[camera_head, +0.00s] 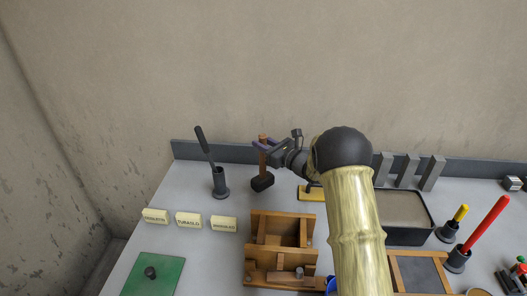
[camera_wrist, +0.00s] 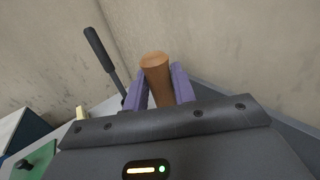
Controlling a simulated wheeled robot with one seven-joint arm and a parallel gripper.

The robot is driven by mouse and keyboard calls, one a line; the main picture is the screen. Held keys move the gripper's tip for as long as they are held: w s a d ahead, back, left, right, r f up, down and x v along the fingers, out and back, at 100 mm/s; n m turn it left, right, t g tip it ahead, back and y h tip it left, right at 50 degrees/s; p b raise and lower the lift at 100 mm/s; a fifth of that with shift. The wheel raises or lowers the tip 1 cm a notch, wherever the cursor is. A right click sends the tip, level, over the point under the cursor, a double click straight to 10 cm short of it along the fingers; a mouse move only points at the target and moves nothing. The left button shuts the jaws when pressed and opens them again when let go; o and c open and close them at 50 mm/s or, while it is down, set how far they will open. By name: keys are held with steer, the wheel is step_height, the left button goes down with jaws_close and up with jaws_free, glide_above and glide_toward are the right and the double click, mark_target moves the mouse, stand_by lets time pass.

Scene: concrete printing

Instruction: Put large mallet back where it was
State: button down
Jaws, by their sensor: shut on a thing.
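The large mallet has a brown wooden handle (camera_head: 262,146) and a dark block head (camera_head: 262,182). It is upright with its head down, near the back of the grey table. My gripper (camera_head: 264,147) is shut on the upper part of the handle, its purple fingers on either side. The wrist view shows the handle (camera_wrist: 157,78) between the purple fingers (camera_wrist: 158,88); the head is hidden there. I cannot tell whether the head touches the table.
A dark-handled tool stands in a black holder (camera_head: 220,184) left of the mallet. A yellow piece (camera_head: 312,193) lies to its right. Wooden formwork (camera_head: 282,230) and label cards (camera_head: 189,221) are in front. A grey-filled tray (camera_head: 408,232) stands to the right.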

steer(key=shift+f+p, duration=0.35)
steer(key=shift+f, duration=1.2)
steer(key=c, duration=1.1)
jaws_free()
steer(key=shift+c, duration=0.2)
steer(key=b+v, duration=0.3)
steer(key=v, duration=0.9)
steer(key=shift+b, duration=0.3)
